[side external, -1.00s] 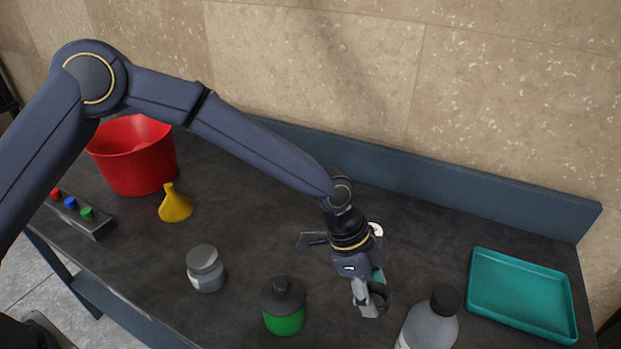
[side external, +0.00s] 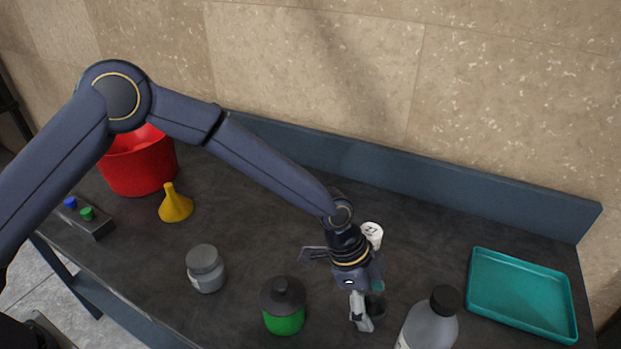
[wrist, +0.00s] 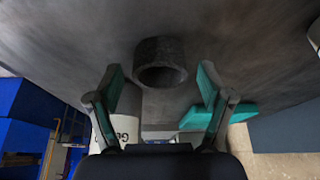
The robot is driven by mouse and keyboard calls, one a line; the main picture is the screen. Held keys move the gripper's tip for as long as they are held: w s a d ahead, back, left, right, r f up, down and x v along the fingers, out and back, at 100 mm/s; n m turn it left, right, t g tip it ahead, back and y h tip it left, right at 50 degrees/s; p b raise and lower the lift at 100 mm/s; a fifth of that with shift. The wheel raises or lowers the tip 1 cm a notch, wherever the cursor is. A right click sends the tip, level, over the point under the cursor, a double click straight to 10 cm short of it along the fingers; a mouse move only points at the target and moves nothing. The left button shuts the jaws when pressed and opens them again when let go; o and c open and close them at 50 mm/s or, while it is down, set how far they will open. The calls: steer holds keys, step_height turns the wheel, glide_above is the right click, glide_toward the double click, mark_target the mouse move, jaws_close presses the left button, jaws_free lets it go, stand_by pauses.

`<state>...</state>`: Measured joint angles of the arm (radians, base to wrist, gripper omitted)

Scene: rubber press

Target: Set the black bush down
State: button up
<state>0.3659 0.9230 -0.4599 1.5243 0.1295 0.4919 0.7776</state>
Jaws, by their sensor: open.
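The black bush (side external: 376,306), a short dark hollow ring, appears to rest on the dark bench top beside my gripper in the side view. In the wrist view the bush (wrist: 160,62) shows its open end, ahead of my gripper (wrist: 160,78) and between the lines of its two fingers. Both fingers stand well apart, with bare space between each of them and the bush. In the side view my gripper (side external: 364,312) points down at the bench, and its finger hides part of the bush.
A grey bottle (side external: 430,325) stands close to the right, with a teal tray (side external: 476,300) beyond it. A white container (side external: 373,232) is behind my gripper. A green jar (side external: 284,316), a grey jar (side external: 206,268), a yellow funnel (side external: 175,206) and a red bucket (side external: 140,170) stand left.

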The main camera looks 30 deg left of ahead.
steer(key=v, duration=1.2)
steer(key=s+a+r+n+t+y, duration=0.2)
steer(key=a+r+n, duration=0.3)
steer(key=a, duration=0.4)
steer(key=s+a+r+n+t+y, duration=0.1)
steer(key=s+a+r+n, duration=0.1)
steer(key=a+r, duration=0.6)
steer(key=s+a+n+t+y, duration=0.1)
steer(key=s+a+n+t, duration=0.1)
steer(key=s+a+n, duration=0.8)
steer(key=s+a+r, duration=0.1)
steer(key=s+a, duration=0.3)
steer(key=a, duration=0.2)
steer(key=shift+s+a+y, duration=0.25)
steer(key=shift+a+y, duration=0.05)
